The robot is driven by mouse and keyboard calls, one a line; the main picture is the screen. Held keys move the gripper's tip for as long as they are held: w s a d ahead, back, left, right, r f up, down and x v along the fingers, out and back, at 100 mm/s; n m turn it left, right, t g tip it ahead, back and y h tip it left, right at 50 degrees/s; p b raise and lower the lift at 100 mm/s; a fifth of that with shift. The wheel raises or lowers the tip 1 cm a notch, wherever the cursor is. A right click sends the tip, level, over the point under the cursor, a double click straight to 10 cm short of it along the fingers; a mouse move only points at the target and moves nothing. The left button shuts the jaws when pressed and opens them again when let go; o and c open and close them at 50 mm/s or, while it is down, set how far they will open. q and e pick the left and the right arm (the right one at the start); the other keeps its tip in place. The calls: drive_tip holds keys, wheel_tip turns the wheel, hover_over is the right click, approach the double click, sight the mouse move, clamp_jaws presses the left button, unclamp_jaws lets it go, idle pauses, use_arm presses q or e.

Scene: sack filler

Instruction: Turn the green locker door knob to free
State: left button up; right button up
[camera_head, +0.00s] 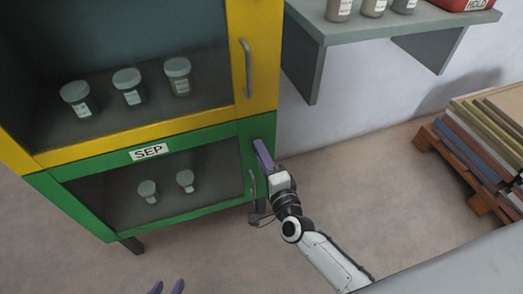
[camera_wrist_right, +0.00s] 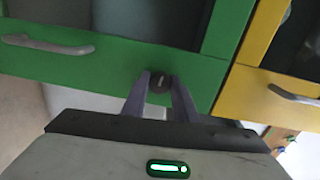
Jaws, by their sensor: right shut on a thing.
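The green locker door (camera_head: 150,178) is the lower part of the cabinet, with the label SEP and a grey handle (camera_head: 252,183) at its right edge. In the right wrist view the green door (camera_wrist_right: 110,58) fills the upper left, with its handle (camera_wrist_right: 48,45). The dark round knob (camera_wrist_right: 159,84) is on the green frame. My right gripper (camera_head: 262,152) is at the knob; in the wrist view its purple fingers (camera_wrist_right: 160,80) are shut on it from both sides. The knob is hidden in the head view.
The yellow locker (camera_head: 258,60) with its own handle (camera_head: 247,68) is above the green one. Labelled jars stand behind both doors. A grey wall shelf (camera_head: 390,25) is at the upper right, and a pallet (camera_head: 465,165) with stacked boards is at the right.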

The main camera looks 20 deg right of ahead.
drive_tip(key=shift+n, duration=0.5)
drive_tip(key=o, duration=1.1)
drive_tip(key=shift+c, duration=0.2)
drive_tip(key=shift+p, duration=0.3)
